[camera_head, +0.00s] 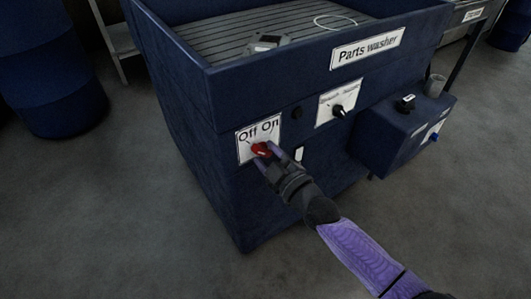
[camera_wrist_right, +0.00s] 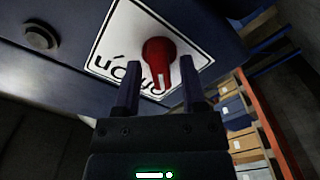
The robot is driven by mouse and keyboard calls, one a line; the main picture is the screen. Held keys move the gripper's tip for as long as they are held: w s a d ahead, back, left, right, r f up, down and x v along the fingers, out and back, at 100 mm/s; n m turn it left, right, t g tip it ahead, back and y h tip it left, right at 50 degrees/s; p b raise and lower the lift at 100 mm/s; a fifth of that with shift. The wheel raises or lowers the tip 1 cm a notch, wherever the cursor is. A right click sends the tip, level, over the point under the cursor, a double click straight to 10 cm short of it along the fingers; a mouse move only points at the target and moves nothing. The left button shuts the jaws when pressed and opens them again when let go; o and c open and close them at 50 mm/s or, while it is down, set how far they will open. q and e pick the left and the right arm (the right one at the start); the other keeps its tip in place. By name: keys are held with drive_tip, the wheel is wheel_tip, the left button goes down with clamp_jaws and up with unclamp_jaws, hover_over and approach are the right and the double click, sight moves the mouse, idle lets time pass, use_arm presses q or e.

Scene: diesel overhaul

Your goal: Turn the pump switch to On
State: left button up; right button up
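The red pump switch (camera_head: 261,149) sits on a white plate (camera_head: 244,149) marked "Off On" on the front of the blue parts washer (camera_head: 222,112). In the right wrist view the red switch (camera_wrist_right: 158,52) has a narrow grip that points down in the picture between my fingers. Which mark it points at I cannot tell. My right gripper (camera_head: 267,159) is at the switch. In the wrist view its two fingers (camera_wrist_right: 160,80) stand apart, one on each side of the grip, with gaps showing. My left gripper is not in view.
A second white plate with a black knob (camera_head: 338,111) is to the upper right of the switch. A dark round button (camera_head: 297,113) lies between them. A blue box (camera_head: 390,140) juts out at the right. A blue barrel (camera_head: 55,90) stands at the left.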

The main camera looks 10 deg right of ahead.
drive_tip(key=c, duration=0.6)
drive_tip(key=m, duration=0.6)
drive_tip(key=shift+d+f+m+b, duration=0.1)
drive_tip(key=shift+f+m+b, duration=0.05)
drive_tip(key=shift+m+b, duration=0.2)
drive_tip(key=m, duration=0.3)
drive_tip(key=shift+m, duration=0.35)
drive_tip(key=m, duration=0.3)
drive_tip(key=shift+d+m+b, duration=0.1)
drive_tip(key=shift+m+b, duration=0.2)
drive_tip(key=m, duration=0.4)
drive_tip(key=o, duration=1.3)
drive_tip(key=shift+d, duration=0.1)
